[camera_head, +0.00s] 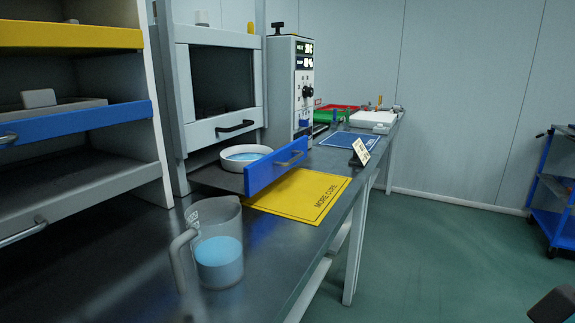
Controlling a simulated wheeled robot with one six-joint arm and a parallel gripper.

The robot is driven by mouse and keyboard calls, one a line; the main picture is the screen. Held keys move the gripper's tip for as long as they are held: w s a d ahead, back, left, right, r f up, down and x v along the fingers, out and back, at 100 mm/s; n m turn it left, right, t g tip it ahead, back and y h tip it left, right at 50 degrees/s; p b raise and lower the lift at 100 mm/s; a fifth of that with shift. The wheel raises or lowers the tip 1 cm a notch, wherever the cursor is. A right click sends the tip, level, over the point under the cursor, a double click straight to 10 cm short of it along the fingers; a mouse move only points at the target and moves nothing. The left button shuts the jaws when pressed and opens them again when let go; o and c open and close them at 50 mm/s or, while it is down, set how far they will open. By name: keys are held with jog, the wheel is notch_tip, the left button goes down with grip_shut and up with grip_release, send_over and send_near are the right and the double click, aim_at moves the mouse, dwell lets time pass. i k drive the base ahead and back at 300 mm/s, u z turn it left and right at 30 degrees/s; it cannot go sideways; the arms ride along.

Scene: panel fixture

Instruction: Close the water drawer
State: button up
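The water drawer, with a blue front (276,166), is pulled out below the grey cabinet (218,90). A round white dish (246,157) with light blue liquid sits in the drawer, behind the front. A dark piece, apparently part of my gripper (552,304), shows at the bottom right corner, far from the drawer. Its fingers cannot be made out, and nothing held is visible.
A clear jug (217,245) of blue liquid stands on the dark bench in front of the drawer. A yellow mat (305,196) lies beneath and right of the drawer front. A small sign (360,152) stands beyond. Shelves are at left; green floor (440,255) is open at right.

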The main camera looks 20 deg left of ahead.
aim_at(244, 170)
jog(key=z, duration=0.15)
jog(key=k, duration=0.4)
jog(key=u, duration=1)
jog(key=i, duration=0.8)
jog(key=z, duration=0.15)
